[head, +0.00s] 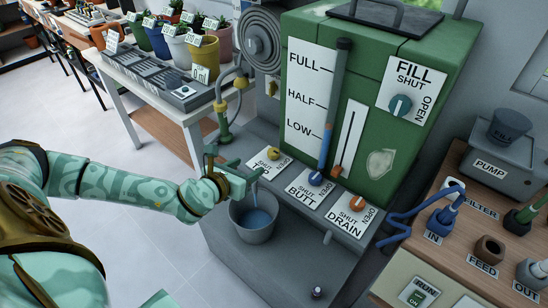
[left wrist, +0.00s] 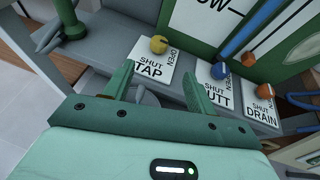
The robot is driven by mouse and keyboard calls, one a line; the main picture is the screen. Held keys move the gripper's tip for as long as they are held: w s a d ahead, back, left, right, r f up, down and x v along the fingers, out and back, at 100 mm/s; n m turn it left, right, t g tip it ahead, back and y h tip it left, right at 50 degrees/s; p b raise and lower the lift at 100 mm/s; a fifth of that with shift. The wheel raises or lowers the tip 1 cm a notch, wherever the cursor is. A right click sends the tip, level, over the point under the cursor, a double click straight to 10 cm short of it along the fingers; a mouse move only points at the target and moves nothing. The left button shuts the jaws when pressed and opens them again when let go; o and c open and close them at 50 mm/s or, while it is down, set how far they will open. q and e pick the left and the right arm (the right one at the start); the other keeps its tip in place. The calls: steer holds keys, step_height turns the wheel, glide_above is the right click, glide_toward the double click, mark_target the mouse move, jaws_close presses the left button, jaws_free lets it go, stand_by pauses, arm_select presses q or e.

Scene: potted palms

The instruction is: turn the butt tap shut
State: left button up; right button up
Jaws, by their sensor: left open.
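The butt tap is a blue knob (head: 316,178) on a white plate marked SHUT, BUTT and OPEN, at the foot of the green water butt (head: 440,55). It also shows in the left wrist view (left wrist: 220,70), right of the fingers. Its exact setting is too small to tell. My left gripper (head: 232,172) is open and empty, left of the blue knob and apart from it. In the left wrist view its fingers (left wrist: 156,76) point toward the TAP plate, with the right finger partly over the BUTT plate. My right gripper is not in view.
A yellow knob (head: 273,153) and an orange knob (head: 357,203) flank the blue one. A grey bucket (head: 252,233) holding water stands below my left gripper, with a blue streak above it. A teal FILL knob (head: 400,106) is higher up. A pump bench stands right.

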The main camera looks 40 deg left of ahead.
arm_select(q)
steer(key=b, duration=0.3)
glide_toward(272, 153)
steer(key=shift+w+a+f, duration=0.2)
steer(key=shift+w+f, duration=0.55)
steer(key=shift+w, duration=0.25)
steer(key=b+x, duration=0.3)
steer(key=x, duration=0.3)
steer(key=shift+w, duration=0.2)
steer(key=shift+w+b, duration=0.4)
steer(key=shift+w, duration=0.1)
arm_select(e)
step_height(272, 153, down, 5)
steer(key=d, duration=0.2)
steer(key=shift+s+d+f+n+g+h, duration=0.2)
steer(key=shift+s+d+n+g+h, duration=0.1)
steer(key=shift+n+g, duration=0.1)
arm_select(q)
steer(key=shift+r, duration=0.1)
steer(key=c, duration=1)
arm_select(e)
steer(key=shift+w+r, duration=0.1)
